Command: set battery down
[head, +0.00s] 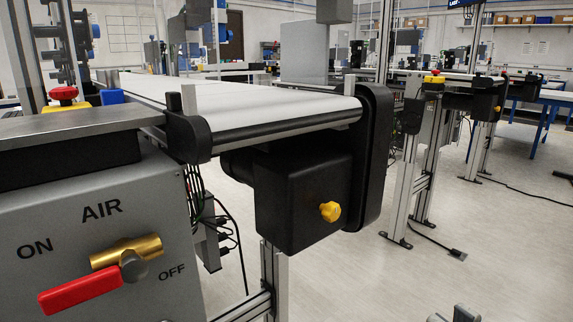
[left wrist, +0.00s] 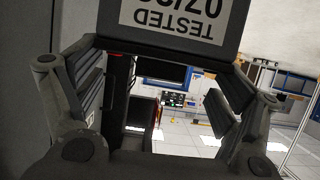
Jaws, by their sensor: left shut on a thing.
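The battery (left wrist: 178,38) is a dark block with a white label reading upside down, "TESTED" with part of a date. It fills the top middle of the left wrist view, and its upper part is cut off by the picture edge. My left gripper (left wrist: 163,72) is shut on it, with one finger on each side near its lower edge. The head view does not clearly show the battery or my left gripper.
A white belt conveyor (head: 220,98) with a black motor housing (head: 300,200) stands ahead. A grey box with a red-handled AIR valve (head: 85,290) is at the left. An emergency stop (head: 64,95) is above it. Open floor (head: 500,240) lies at the right.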

